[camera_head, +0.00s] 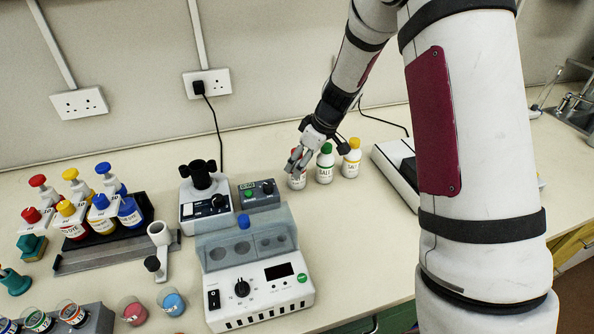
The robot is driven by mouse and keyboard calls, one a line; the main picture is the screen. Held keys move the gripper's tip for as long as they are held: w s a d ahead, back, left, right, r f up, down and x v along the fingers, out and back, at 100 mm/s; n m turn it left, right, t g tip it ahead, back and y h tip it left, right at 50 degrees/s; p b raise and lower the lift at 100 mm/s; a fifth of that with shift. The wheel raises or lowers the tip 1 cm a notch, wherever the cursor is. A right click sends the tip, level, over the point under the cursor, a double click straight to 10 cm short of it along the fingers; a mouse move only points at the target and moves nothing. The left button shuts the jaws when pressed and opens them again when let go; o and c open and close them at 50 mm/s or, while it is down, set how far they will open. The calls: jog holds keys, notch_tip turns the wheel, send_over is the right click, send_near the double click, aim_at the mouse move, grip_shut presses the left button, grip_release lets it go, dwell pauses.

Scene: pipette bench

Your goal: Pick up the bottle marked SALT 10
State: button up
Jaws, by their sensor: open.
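Three white labelled bottles stand in a row at the back of the bench, right of the centre devices. The middle bottle (325,171) has a green cap, and the right bottle (351,166) has a yellow cap. The labels seem to read SALT, but the numbers are too small to tell apart. My gripper (297,164) is open at the top of the left bottle, with its fingers around or just in front of the cap; I cannot tell which.
A grey block device with a dial (255,288) and a small mixer (205,207) stand left of the bottles. Dye bottles stand on a black tray (150,212) at left. A white flat device (395,165) lies right of the bottles. The bench in front of the bottles is clear.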

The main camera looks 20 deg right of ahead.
aim_at(299, 184)
jog(key=x, duration=0.4)
jog(key=shift+a+f+p, duration=0.15)
jog(key=shift+f+p, duration=0.25)
jog(key=c, duration=1.4)
jog(key=shift+o, duration=0.2)
